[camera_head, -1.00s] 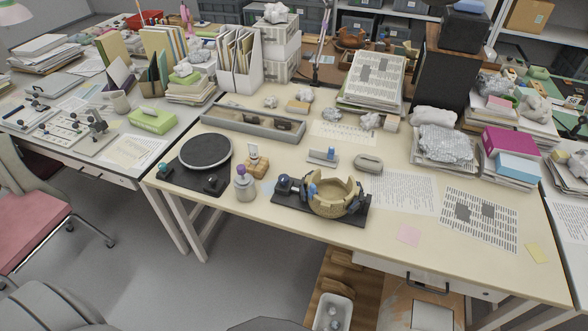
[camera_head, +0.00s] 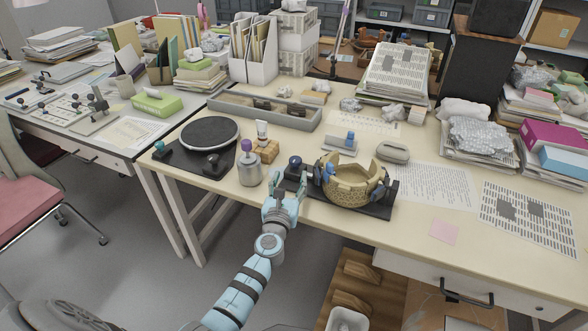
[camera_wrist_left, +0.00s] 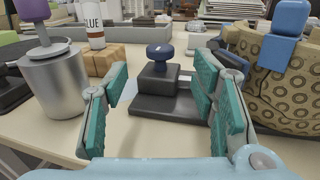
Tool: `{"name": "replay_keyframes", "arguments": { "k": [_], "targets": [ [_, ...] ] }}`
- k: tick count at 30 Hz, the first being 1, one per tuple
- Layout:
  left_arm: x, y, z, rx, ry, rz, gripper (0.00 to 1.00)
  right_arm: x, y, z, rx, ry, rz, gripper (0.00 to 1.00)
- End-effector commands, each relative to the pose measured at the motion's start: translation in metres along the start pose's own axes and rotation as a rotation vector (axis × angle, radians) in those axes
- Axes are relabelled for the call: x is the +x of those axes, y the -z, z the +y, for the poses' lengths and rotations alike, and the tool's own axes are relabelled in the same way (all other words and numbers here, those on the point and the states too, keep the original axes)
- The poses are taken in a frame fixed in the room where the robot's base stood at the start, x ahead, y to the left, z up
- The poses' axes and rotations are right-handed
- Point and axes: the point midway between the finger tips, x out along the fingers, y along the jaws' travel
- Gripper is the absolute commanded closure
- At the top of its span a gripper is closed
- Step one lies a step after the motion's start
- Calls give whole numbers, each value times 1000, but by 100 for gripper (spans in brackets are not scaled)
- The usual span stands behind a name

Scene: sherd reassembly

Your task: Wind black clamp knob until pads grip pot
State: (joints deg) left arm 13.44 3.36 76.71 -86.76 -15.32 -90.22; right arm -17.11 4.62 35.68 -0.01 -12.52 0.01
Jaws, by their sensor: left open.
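The broken tan pot (camera_head: 350,188) with a patterned wall stands in the clamp on a black base (camera_head: 379,211). The clamp's dark round knob (camera_head: 295,160) is at the left end of that base. In the left wrist view the knob (camera_wrist_left: 159,52) looks dark blue and sits on a black block. My left gripper (camera_head: 286,190) is open and empty at the table's front edge, just short of the knob. In the left wrist view the knob lies ahead, between its fingers (camera_wrist_left: 160,80), not touched. The pot (camera_wrist_left: 275,95) is beside the right finger. My right gripper is not in view.
A metal jar with a purple top (camera_head: 249,169) stands close left of the gripper, with a wooden block (camera_head: 265,150) and white glue tube behind it. A black turntable (camera_head: 210,133) is farther left. Printed sheets (camera_head: 440,187) lie right of the clamp.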

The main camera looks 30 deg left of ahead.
Motion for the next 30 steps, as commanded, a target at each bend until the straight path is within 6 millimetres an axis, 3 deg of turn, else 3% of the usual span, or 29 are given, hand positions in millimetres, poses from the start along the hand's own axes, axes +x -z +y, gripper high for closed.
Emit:
{"name": "replay_keyframes", "arguments": {
  "k": [3, 9, 20, 30],
  "targets": [
    [32, 6, 0, -1, -1, -1, 48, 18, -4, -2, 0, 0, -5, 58],
    [66, 6, 0, -2, -1, 1, 48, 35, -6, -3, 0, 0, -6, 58],
    [76, 2, 0, -3, -1, 3, 48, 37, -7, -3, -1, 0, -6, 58],
    [76, 2, 0, -3, -1, 3, 96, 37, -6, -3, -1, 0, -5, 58]
  ]
}}
